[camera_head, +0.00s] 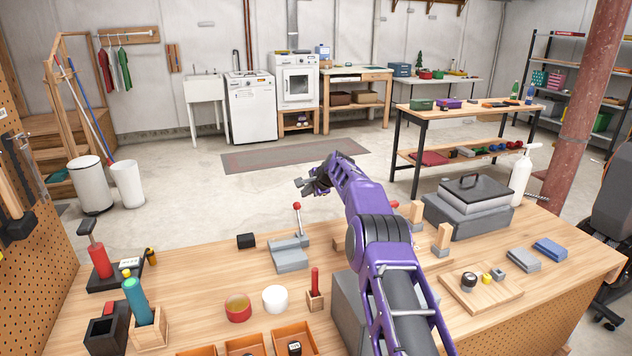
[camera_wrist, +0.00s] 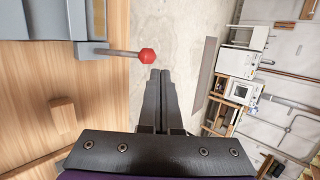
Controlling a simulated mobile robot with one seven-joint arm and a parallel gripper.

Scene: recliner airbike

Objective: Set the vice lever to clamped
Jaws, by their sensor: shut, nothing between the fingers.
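The vice (camera_head: 290,256) is a grey block on the wooden workbench, left of my arm. Its lever (camera_head: 299,222) is a thin rod standing roughly upright, with a red knob (camera_head: 297,206) on top. My gripper (camera_head: 305,187) is above the bench, near the knob and a little higher in the head view. In the wrist view my gripper's fingers (camera_wrist: 160,76) are shut together and empty. The knob (camera_wrist: 148,56) is just beyond and left of the fingertips there, with a small gap in the picture. The vice body (camera_wrist: 92,50) shows at the upper left.
A black block (camera_head: 246,241) sits left of the vice. A white cup (camera_head: 275,299), a red-and-amber pot (camera_head: 238,308) and orange trays (camera_head: 295,338) stand in front. Air above the vice's left side is clear.

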